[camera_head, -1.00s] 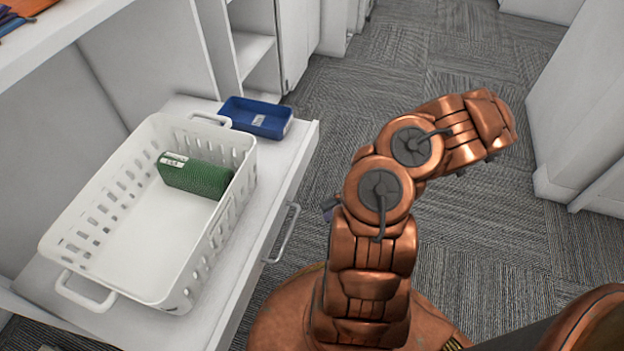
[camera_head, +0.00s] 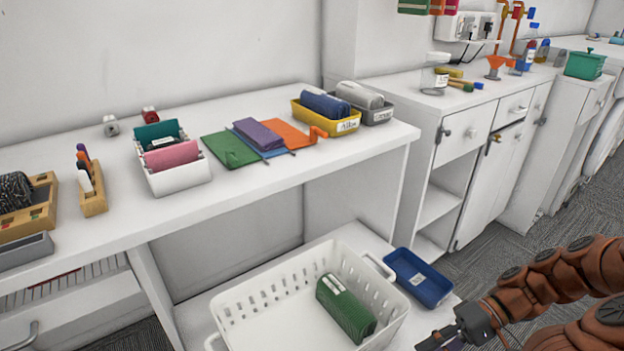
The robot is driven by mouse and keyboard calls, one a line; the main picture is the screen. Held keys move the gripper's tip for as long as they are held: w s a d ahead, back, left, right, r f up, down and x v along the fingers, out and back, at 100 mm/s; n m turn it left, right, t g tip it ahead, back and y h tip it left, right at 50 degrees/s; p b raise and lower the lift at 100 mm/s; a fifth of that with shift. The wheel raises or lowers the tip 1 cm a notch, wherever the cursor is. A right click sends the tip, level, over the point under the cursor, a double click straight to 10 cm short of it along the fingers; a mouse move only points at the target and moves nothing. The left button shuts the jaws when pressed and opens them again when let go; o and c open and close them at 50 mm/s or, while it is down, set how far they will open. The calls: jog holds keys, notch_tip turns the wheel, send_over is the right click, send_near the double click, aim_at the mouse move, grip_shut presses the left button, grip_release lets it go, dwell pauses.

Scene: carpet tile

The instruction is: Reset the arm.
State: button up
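My copper-coloured arm reaches in from the lower right corner, bent. My gripper (camera_head: 436,342), dark grey, is at its end at the bottom edge, partly cut off by the frame. It is just right of the white perforated basket (camera_head: 241,304) and in front of the blue tray (camera_head: 420,278). Whether its fingers are open or shut is unclear. A green case (camera_head: 345,308) with a white label lies in the basket, apart from my gripper.
The white worktop (camera_head: 256,183) above holds a white organiser (camera_head: 182,178), coloured folders (camera_head: 229,149), a yellow bin (camera_head: 325,122) and a pen block (camera_head: 93,194). White cabinets (camera_head: 490,184) stand at the right. Patterned carpet (camera_head: 507,245) is clear between the cabinets and my arm.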

jog(key=s+a+r+h+p, duration=0.2)
jog(key=s+r+h+p, duration=0.2)
jog(key=r+p, duration=0.3)
jog(key=s+a+r+t+h+p, duration=0.1)
jog(key=s+r+h+p, duration=0.3)
jog(key=r+p, duration=0.4)
jog(key=s+a+r+h+p, duration=0.4)
jog(key=r+p, duration=0.3)
jog(key=r, duration=1.1)
jog(key=shift+s+r+p, duration=0.35)
jog(key=shift+s+r, duration=0.05)
jog(key=shift+s, duration=0.05)
jog(key=shift+a, duration=0.25)
